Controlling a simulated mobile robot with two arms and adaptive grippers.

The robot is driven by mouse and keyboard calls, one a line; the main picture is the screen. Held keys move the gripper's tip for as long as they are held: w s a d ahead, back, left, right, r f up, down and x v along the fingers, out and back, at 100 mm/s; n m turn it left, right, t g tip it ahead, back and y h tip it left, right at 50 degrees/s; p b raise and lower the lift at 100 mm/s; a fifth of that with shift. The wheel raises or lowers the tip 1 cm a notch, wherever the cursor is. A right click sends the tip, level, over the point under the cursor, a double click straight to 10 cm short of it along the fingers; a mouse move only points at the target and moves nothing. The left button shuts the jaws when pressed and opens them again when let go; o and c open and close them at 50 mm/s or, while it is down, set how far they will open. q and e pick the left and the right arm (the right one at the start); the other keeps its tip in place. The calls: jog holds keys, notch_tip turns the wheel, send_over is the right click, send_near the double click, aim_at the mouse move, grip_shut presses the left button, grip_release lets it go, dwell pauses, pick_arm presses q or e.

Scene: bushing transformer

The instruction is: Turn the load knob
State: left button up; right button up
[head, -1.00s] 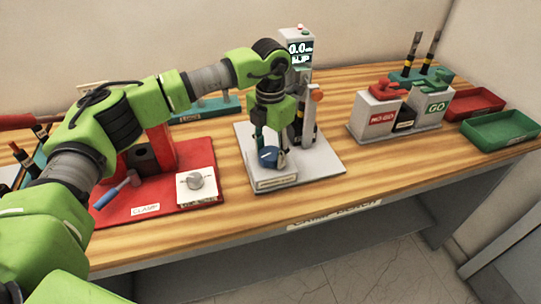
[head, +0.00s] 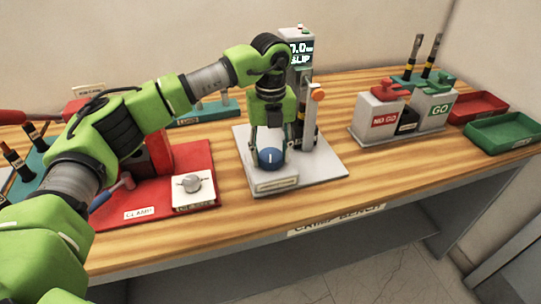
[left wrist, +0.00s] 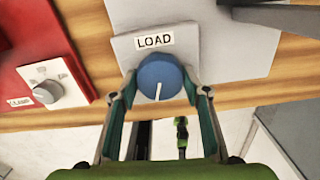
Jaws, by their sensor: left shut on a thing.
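The load knob (head: 270,158) is a round blue knob with a white pointer line, on a light grey base in the middle of the bench. In the left wrist view the knob (left wrist: 160,77) sits below a LOAD label (left wrist: 154,41), and its white line points toward the bottom of that picture. My left gripper (head: 270,150) comes down on the knob from above. Its two fingers press on opposite sides of the knob in the left wrist view (left wrist: 161,92). My right gripper is not in view.
Behind the knob stands a tester with a lit display (head: 300,52) and an orange knob (head: 318,95). At left is a red CLAMP plate (head: 140,213) with a grey dial (head: 192,183). NO GO and GO blocks (head: 432,108) and trays (head: 503,131) are at right.

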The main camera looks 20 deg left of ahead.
aim_at(271, 155)
pick_arm(q)
jog(key=shift+n, duration=1.2)
jog(key=o, duration=1.1)
notch_tip(271, 155, up, 12)
jog(key=shift+r, duration=0.1)
